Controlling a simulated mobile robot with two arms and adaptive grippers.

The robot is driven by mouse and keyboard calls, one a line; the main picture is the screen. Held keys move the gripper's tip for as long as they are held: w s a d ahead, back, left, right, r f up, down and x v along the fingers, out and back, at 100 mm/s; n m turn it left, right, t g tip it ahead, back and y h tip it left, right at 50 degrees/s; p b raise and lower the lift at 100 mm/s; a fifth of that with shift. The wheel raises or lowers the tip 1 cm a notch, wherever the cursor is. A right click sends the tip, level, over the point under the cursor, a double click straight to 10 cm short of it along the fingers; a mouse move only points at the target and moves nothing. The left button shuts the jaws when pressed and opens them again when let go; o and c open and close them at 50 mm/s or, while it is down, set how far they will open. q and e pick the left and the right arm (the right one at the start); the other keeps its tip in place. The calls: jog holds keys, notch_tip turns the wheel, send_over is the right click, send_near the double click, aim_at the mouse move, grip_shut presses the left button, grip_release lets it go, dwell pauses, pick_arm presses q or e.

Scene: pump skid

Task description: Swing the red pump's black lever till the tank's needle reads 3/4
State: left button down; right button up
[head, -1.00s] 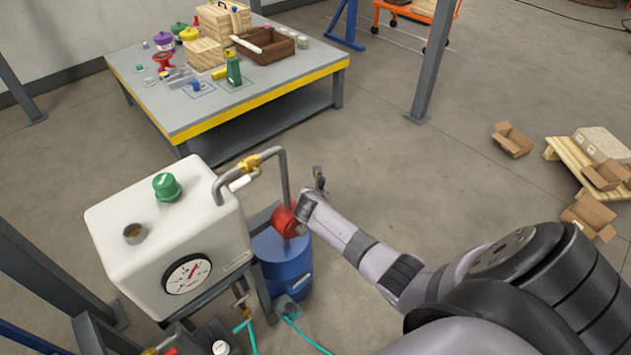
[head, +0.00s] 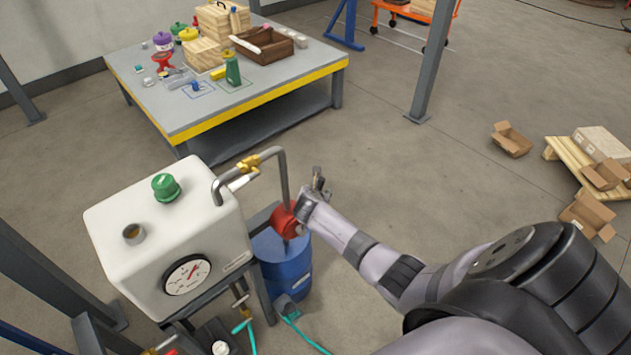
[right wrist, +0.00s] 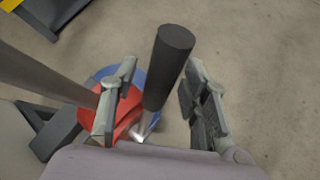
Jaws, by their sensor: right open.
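The red pump (head: 284,220) sits atop a blue drum (head: 284,268), to the right of the white tank (head: 145,240). The tank's gauge (head: 187,274) faces front; its red needle points up and to the right, its numbers too small to read. In the right wrist view the black lever (right wrist: 168,66) rises between the two open fingers of my right gripper (right wrist: 160,100), with a gap to the right finger. The red pump body (right wrist: 105,110) shows behind the left finger. In the head view my right gripper (head: 317,183) is beside the pump. My left gripper is out of view.
A grey bent pipe (head: 282,168) with a yellow valve joins pump and tank. A workbench (head: 240,95) with crates and bottles stands behind. Teal hoses (head: 305,335) lie on the floor. Open floor lies right of the pump; cardboard boxes (head: 512,139) are farther right.

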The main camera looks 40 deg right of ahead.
jog(key=v, duration=1.1)
jog(key=shift+s+a+r, duration=0.2)
jog(key=shift+s+r, duration=0.05)
jog(key=shift+f, duration=0.1)
dwell(0.8)
